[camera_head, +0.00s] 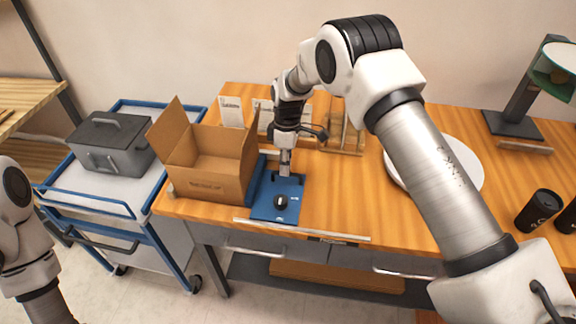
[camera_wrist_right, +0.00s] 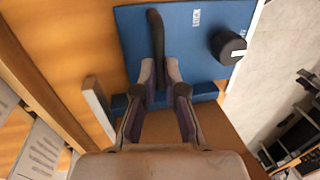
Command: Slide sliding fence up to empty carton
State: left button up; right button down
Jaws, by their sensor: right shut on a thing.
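The empty carton (camera_head: 205,180) stands open, flaps up, on the left of the wooden table. A blue sliding fence (camera_head: 256,181) is beside its right side; I cannot tell whether they touch. In the wrist view the fence (camera_wrist_right: 204,91) is a blue strip passing behind my fingers. My right gripper (camera_head: 285,168) is over the blue base plate (camera_head: 265,213), just right of the carton. In the wrist view the right gripper (camera_wrist_right: 160,72) is shut on a dark upright part, seemingly the fence's handle. My left arm shows at the left edge; its gripper is out of view.
A black knob (camera_head: 281,202) sits on the base plate. A blue-railed cart (camera_head: 117,185) with a grey lidded box (camera_head: 112,143) stands left of the table. A wooden rack (camera_head: 343,139) is behind on the right; a white round plate (camera_head: 460,160) and black cup (camera_head: 538,209) are farther right.

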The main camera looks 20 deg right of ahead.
jog(key=c, duration=1.2)
grip_release()
jog(key=shift+s+a+f, duration=0.1)
jog(key=shift+s+f, duration=0.1)
jog(key=shift+f, duration=0.15)
jog(key=shift+w, duration=0.15)
jog(key=shift+r, duration=0.15)
notch_tip(320, 180, up, 12)
jog(key=w+d, duration=0.1)
jog(key=w, duration=0.1)
jog(key=shift+f, duration=0.2)
jog(key=shift+d, duration=0.1)
